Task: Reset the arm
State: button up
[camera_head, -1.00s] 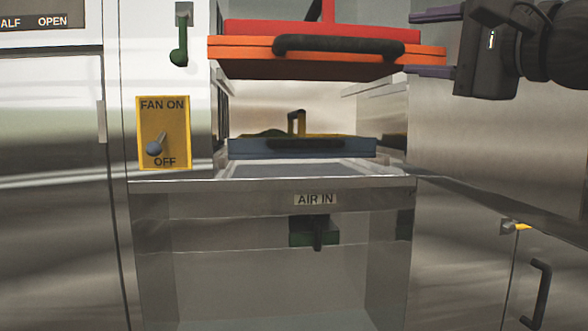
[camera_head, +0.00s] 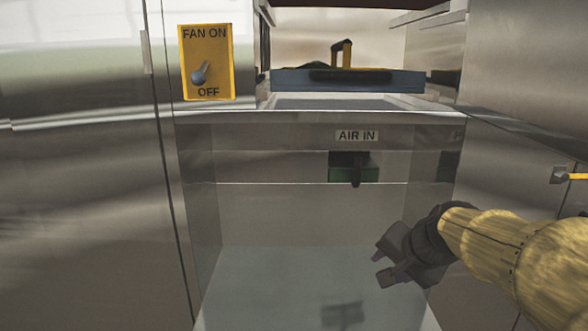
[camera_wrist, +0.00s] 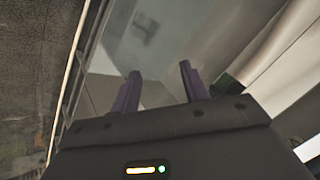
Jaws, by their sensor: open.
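My gripper (camera_head: 378,268) is at the lower right of the head view, in front of the lower part of the steel cabinet. My arm reaches in from the right edge behind it. In the wrist view its two purple fingers (camera_wrist: 158,92) stand apart with nothing between them. The gripper touches nothing that I can make out.
A yellow fan switch panel (camera_head: 206,85) is at the upper left. A yellow-tipped latch (camera_head: 562,175) is at the right.

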jog(key=s+a+f+n+g+h, duration=0.1)
jog(key=s+f+n, duration=0.3)
jog(key=f, duration=0.6)
jog(key=s+a+f+n+g, duration=0.2)
jog(key=s+f+n+g, duration=0.2)
jog(key=s+f, duration=0.5)
jog(key=shift+s+a+f+h, duration=0.15)
jog(key=shift+a+f+h, duration=0.2)
jog(key=shift+h, duration=0.05)
jog(key=shift+c, duration=1)
